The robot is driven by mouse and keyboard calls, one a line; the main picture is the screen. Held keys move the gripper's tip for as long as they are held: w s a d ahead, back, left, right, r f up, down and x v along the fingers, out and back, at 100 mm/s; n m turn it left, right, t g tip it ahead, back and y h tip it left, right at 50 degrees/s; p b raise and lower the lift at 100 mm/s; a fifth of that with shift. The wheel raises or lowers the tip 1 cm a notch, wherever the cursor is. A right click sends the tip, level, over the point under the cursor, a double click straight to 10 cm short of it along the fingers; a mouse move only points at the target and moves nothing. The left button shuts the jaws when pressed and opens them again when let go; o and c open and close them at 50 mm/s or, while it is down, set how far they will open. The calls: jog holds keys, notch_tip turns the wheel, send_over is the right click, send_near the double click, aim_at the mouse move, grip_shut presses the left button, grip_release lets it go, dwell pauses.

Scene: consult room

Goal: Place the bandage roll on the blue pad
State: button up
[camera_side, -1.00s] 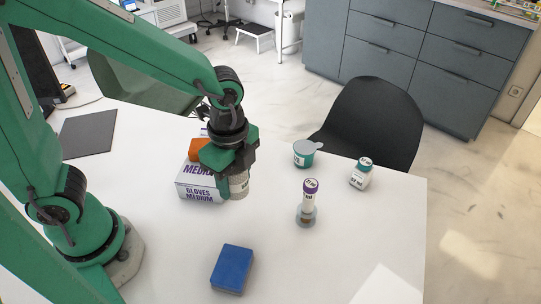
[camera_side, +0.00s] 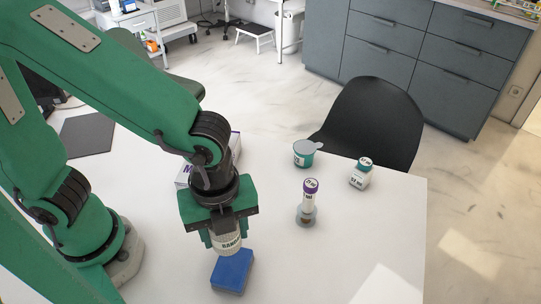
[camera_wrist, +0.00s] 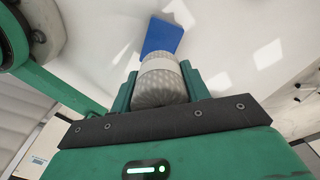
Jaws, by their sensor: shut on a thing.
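The bandage roll (camera_side: 227,243) is a pale, textured cylinder with a printed band. My gripper (camera_side: 224,238) is shut on it, and it hangs below the jaws. In the wrist view the bandage roll (camera_wrist: 161,82) sits between the two green fingers. The blue pad (camera_side: 232,271) lies flat on the white table, just below and in front of the roll in the side view. The roll's lower end overlaps the pad's far edge in that view; I cannot tell if they touch. In the wrist view the blue pad (camera_wrist: 162,36) shows beyond the roll.
A purple-capped tube (camera_side: 308,202) stands in a holder to the right. A teal lidded cup (camera_side: 304,153) and a small labelled bottle (camera_side: 361,173) stand farther back. The glove box (camera_side: 184,175) is mostly hidden behind my arm. The table (camera_side: 370,235) is clear at right front.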

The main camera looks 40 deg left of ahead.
send_over(232, 264)
jog(key=shift+f, duration=2.2)
jog(key=shift+f, duration=0.1)
jog(key=shift+f, duration=1.7)
jog(key=shift+f, duration=0.15)
jog(key=o, duration=1)
jog(key=shift+r, duration=0.2)
jog(key=shift+r, duration=6)
jog(key=shift+a, duration=0.1)
